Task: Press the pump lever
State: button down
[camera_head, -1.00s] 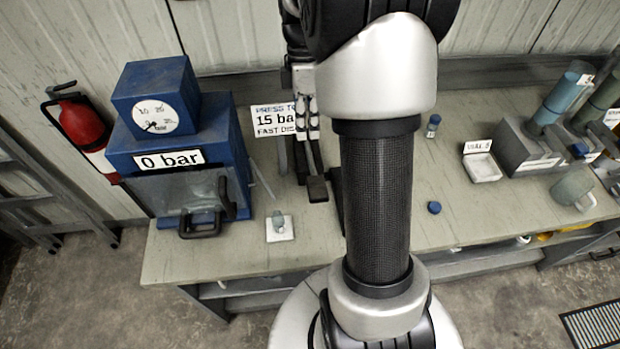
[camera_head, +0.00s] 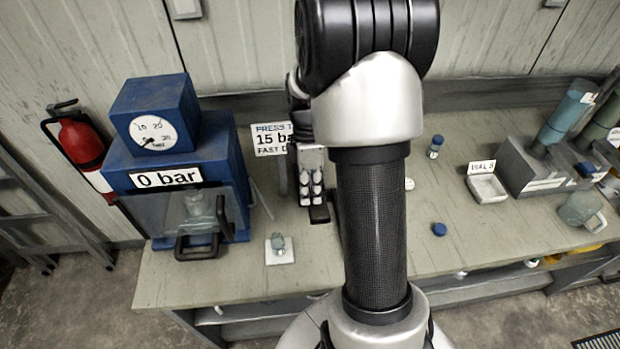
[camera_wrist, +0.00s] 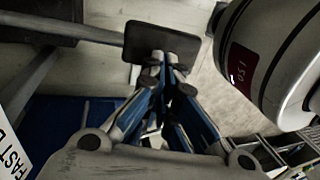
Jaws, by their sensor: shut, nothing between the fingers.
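The pump lever is a dark bar (camera_wrist: 85,30) ending in a flat black pad (camera_wrist: 160,43) in the wrist view. In the head view the pad (camera_head: 320,214) shows just below my gripper, and the rest of the lever is mostly hidden behind the gripper and arm. My gripper (camera_head: 312,198) is shut and empty. In the wrist view its fingertips (camera_wrist: 165,62) overlap the pad's near edge; whether they touch it I cannot tell. The blue press (camera_head: 195,155) at left has a dial gauge (camera_head: 153,134) and a "0 bar" display (camera_head: 165,179).
A sign (camera_head: 270,139) reading "15 ba" stands behind my gripper. A small sample on a white plate (camera_head: 280,250) sits at the bench's front left. A labelled white tray (camera_head: 487,189), a blue cap (camera_head: 439,229) and a small bottle (camera_head: 435,147) are at right.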

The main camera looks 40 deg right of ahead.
aim_at(312, 209)
jog(key=shift+s+f, duration=0.1)
jog(key=shift+f, duration=0.5)
jog(key=shift+s+a+f, duration=0.1)
jog(key=shift+a+f, duration=0.05)
jog(key=shift+f, duration=0.15)
jog(key=shift+t+h, duration=0.3)
jog(key=shift+t, duration=0.2)
jog(key=f+b, duration=0.1)
jog(key=s+f+b, duration=0.1)
jog(key=f, duration=0.1)
jog(key=a+f+b, duration=0.1)
jog(key=f+b, duration=0.1)
jog(key=shift+s, duration=0.25)
jog(key=shift+s+f, duration=0.25)
jog(key=shift+f, duration=0.25)
jog(key=shift+w+a+r, duration=0.1)
jog(key=shift+r, duration=0.25)
notch_tip(312, 209, up, 14)
jog(key=p, duration=0.6)
jog(key=shift+w+d, duration=0.2)
jog(key=shift+w, duration=0.1)
